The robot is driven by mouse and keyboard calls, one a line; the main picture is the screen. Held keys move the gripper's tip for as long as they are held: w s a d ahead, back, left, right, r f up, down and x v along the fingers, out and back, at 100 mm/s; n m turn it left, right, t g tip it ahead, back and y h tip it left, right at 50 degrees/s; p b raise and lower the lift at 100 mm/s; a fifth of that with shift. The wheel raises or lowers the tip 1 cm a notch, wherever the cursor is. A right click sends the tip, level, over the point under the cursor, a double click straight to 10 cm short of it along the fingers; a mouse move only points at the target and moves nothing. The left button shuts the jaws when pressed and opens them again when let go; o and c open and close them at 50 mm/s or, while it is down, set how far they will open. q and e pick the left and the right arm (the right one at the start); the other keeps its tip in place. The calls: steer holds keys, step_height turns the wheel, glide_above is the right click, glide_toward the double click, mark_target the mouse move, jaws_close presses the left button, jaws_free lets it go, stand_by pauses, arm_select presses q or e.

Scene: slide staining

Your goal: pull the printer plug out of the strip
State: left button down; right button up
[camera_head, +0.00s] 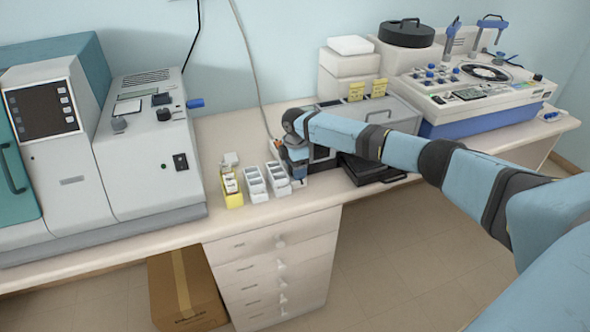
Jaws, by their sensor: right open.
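My right arm reaches in from the right, and its gripper (297,176) points down at the bench, just right of the small white trays. The gripper is open; its fingertips are small and partly hidden by the wrist. I cannot make out the printer plug or the strip; the wrist and gripper cover that part of the bench. A pale cable (258,85) hangs down the wall and runs to the bench behind my gripper. A grey box-shaped device with a dark front (322,153), possibly the printer, stands partly behind my forearm. My left gripper is out of view.
A yellow tray (232,199), a white tray (256,194) and another white tray (277,190) stand left of my gripper. A large grey instrument (150,165) fills the left. A black flat tray (372,172) lies under my forearm. Bare bench lies behind the trays.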

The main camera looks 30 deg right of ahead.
stand_by(0.3)
steer(key=c, duration=1.2)
steer(key=shift+r+p, duration=3.05)
